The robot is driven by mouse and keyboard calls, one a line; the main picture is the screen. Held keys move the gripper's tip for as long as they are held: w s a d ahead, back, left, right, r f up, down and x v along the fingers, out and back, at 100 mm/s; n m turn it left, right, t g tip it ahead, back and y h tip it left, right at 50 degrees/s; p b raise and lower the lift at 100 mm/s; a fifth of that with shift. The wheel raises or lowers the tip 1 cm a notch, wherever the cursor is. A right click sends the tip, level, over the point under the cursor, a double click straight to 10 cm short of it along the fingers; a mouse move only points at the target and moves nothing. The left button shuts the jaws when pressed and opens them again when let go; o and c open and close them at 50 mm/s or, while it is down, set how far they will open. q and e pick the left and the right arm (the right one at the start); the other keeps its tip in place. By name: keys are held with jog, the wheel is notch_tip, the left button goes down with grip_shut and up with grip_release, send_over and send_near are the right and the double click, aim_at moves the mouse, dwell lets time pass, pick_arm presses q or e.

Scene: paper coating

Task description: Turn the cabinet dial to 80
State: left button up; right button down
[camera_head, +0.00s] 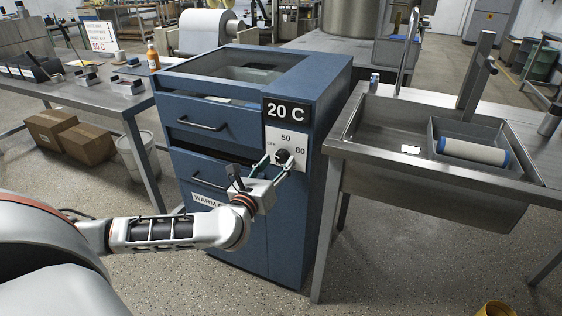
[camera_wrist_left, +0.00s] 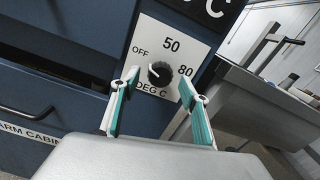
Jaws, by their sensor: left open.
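The blue cabinet (camera_head: 225,62) stands at the centre of the head view. Its white dial plate (camera_head: 275,140) reads OFF, 50 and 80, with DEG C below in the left wrist view. The black dial (camera_wrist_left: 160,73) has a white mark that points up-left, toward OFF. A black sign above reads 20 C (camera_head: 287,110). My left gripper (camera_head: 277,162) is open in front of the dial. In the left wrist view its teal-padded fingers (camera_wrist_left: 156,88) stand apart, one to each side of the dial's lower part, and no grip on it shows. My right gripper is in neither view.
A metal sink table (camera_head: 345,150) stands close to the cabinet's right side. A workbench (camera_head: 100,105) with small items is on the left, with cardboard boxes (camera_head: 85,143) under it. Black drawer handles (camera_head: 202,124) stick out from the cabinet front, left of the dial.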

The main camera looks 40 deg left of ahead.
pick_arm(q)
jog(key=shift+x, duration=1.1)
